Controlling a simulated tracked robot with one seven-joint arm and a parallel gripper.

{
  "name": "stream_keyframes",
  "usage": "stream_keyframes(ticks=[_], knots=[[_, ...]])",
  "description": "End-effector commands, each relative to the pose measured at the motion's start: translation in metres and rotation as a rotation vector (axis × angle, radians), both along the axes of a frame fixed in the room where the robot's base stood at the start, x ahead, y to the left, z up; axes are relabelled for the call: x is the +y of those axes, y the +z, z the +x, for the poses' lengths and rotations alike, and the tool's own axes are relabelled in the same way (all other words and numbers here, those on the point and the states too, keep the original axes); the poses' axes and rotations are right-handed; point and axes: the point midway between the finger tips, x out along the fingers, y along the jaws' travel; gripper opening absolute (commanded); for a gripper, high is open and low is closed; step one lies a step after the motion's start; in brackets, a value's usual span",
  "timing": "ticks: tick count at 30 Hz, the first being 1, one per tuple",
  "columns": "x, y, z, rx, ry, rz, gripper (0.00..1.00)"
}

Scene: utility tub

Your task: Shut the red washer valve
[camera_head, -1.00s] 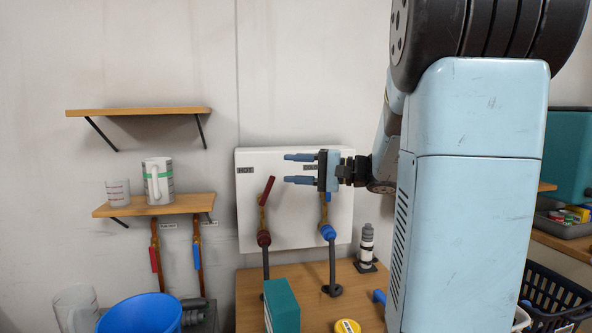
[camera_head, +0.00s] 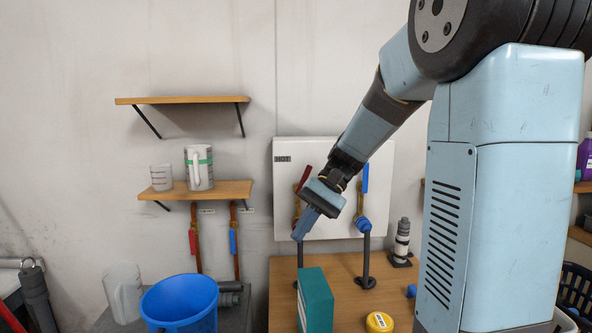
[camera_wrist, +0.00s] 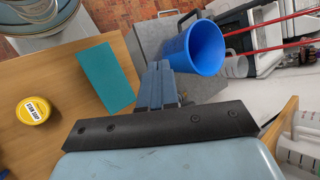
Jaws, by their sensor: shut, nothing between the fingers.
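The white panel (camera_head: 380,215) on the wall carries a HOT label and two valves. Its left valve has a red lever (camera_head: 304,177), tilted with its top to the right; my gripper and wrist hide the lower part of this valve. The right valve has a blue lever (camera_head: 365,178) standing upright. Another red handle (camera_head: 193,242) hangs straight down on a copper pipe under the lower shelf, with an unreadable tag. My gripper (camera_head: 300,234) is shut and empty, pointing down-left in front of the panel. Its closed fingers (camera_wrist: 158,82) also show in the wrist view. Contact cannot be told.
A blue handle (camera_head: 233,242) hangs beside the lower red one. A teal box (camera_head: 315,300) and a yellow tin (camera_head: 379,321) stand on the wooden bench (camera_head: 345,275). A blue bucket (camera_head: 180,300) is left of it. A shelf (camera_head: 225,189) holds a mug and a cup.

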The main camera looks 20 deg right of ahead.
Motion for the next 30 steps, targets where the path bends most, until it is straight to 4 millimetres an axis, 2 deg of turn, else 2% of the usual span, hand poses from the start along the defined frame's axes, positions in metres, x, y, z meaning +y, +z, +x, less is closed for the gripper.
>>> stream_keyframes(ticks=[3,7,14,19,23,26,30], knots=[[-0.002,-0.015,-0.009,0.052,0.113,-0.196,0.0],[-0.012,-0.025,-0.011,0.077,0.219,-0.422,0.0],[-0.031,-0.024,0.007,0.03,0.371,-0.829,0.0],[-0.035,-0.006,0.036,-0.088,0.454,-1.122,0.0],[-0.028,0.015,0.065,-0.221,0.499,-1.332,0.0],[-0.015,0.036,0.089,-0.352,0.52,-1.482,0.0],[0.014,0.071,0.12,-0.567,0.534,-1.659,0.0]])
